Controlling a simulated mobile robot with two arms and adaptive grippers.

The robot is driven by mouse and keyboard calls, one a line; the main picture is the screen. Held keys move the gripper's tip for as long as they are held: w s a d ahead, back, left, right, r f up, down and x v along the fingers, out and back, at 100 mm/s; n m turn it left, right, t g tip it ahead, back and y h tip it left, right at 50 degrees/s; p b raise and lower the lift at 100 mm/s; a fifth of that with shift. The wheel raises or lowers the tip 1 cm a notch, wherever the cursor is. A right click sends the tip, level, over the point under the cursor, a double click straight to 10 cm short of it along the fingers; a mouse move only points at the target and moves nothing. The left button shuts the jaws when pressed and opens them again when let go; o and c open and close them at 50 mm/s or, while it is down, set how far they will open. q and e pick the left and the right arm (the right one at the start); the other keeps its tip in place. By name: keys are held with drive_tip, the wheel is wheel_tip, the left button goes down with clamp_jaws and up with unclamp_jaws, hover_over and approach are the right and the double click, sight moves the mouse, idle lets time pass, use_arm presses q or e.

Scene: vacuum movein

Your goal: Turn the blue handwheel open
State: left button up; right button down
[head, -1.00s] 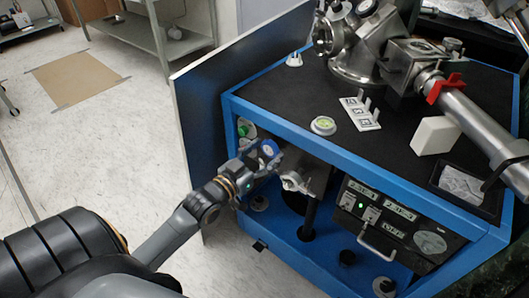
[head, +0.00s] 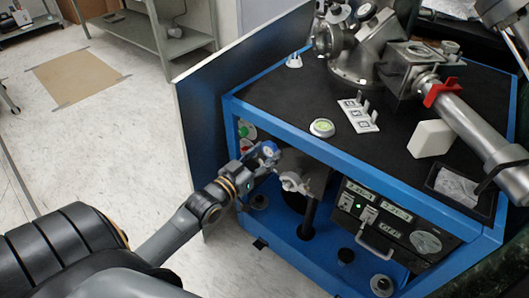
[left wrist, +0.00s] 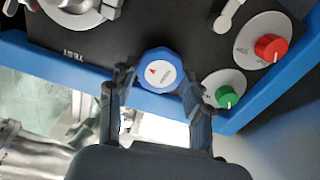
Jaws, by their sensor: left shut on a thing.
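The blue handwheel (left wrist: 161,71) has a white centre with a red mark and shows in the left wrist view between my left gripper's fingers. In the head view the handwheel (head: 268,149) sits just inside the open front of the blue cabinet, partly covered by the gripper. My left gripper (left wrist: 158,88) is shut on the handwheel, one finger on each side of its rim. In the head view the left gripper (head: 264,160) reaches in from the left. My right gripper is not in view.
A green knob (left wrist: 227,97) and a red knob (left wrist: 270,47) are right of the handwheel. The blue cabinet (head: 345,157) carries metal vacuum parts on its black top. A control box (head: 385,222) sits inside.

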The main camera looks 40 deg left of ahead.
use_arm(q)
drive_tip(key=o, duration=1.2)
drive_tip(key=shift+c, duration=0.2)
drive_tip(key=s+a, duration=0.1)
drive_tip(key=s, duration=1.1)
